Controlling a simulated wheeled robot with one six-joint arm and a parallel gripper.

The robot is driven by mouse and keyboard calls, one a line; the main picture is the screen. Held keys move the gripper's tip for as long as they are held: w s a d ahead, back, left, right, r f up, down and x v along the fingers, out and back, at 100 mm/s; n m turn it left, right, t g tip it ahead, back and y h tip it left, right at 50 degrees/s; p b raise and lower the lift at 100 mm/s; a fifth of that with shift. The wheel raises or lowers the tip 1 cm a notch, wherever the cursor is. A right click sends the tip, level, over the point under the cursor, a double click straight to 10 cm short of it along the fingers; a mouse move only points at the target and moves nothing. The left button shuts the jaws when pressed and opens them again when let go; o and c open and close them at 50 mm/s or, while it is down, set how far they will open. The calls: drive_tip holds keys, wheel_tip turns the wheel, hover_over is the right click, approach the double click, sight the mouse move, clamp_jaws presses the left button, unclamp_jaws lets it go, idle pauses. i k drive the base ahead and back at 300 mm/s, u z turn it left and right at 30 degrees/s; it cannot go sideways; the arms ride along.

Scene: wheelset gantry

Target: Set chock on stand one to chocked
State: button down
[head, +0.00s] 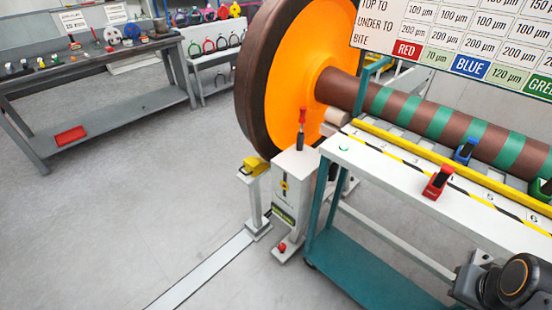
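A yellow chock (256,165) sits on top of a grey post just left of the white stand (294,190). It is close to the lower rim of the big wheel (290,75), which has an orange face and a brown rim. I cannot tell whether the chock touches the rim. The stand has a red-topped lever (301,130) standing upright on it, a yellow marker on its front and a red knob (282,247) near its foot. The stand's number is not readable. My gripper is not in view; only part of my arm shows at the bottom right.
A teal-framed cart (345,262) with a white top stands right of the stand, carrying red and blue clamp-like pieces (439,182). A brown axle with green bands (440,118) runs above it. A grey workbench (110,113) is at back left. The floor between is open.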

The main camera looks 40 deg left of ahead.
sight(254, 167)
drive_tip(key=u, duration=1.1)
drive_tip(key=k, duration=0.35)
drive_tip(key=u, duration=0.7)
drive_tip(key=i, duration=1.05)
drive_tip(key=u, duration=0.65)
drive_tip(key=i, duration=0.65)
drive_tip(key=u, duration=0.4)
